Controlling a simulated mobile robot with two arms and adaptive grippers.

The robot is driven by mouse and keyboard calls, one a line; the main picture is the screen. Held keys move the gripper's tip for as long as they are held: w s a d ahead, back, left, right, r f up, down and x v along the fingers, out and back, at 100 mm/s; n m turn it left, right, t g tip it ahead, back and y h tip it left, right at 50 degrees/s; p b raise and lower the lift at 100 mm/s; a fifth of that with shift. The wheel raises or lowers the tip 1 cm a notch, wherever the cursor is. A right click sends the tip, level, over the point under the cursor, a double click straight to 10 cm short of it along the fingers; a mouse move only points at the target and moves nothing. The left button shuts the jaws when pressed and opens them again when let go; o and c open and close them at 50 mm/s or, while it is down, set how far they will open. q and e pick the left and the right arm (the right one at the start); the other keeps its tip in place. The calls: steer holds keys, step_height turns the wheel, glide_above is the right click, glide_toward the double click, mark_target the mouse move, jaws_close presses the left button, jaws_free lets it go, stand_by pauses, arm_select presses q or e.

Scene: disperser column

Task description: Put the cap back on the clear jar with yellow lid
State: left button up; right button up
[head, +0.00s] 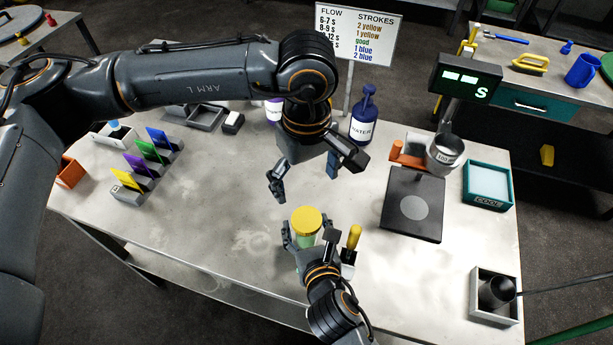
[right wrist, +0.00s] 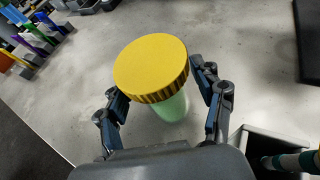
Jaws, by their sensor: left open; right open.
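The clear jar (head: 306,239) stands upright near the table's front edge, with pale green contents. Its yellow lid (head: 306,219) lies on top of the jar, and I cannot tell whether it is fully seated. In the right wrist view the lid (right wrist: 151,68) covers the mouth of the jar (right wrist: 172,107). My right gripper (head: 308,236) is open, with one finger on each side of the jar. The right wrist view also shows its fingers (right wrist: 168,103) spread around the jar. My left gripper (head: 306,184) is open and empty, pointing down above and just behind the lid.
A yellow-handled tool (head: 353,237) stands in a small holder right of the jar. A black scale plate (head: 413,205) and a teal tray (head: 488,184) are further right. A dark blue bottle (head: 364,120) stands behind my left gripper. Colored cards (head: 146,165) stand at left. The table left of the jar is clear.

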steer(key=v, duration=1.2)
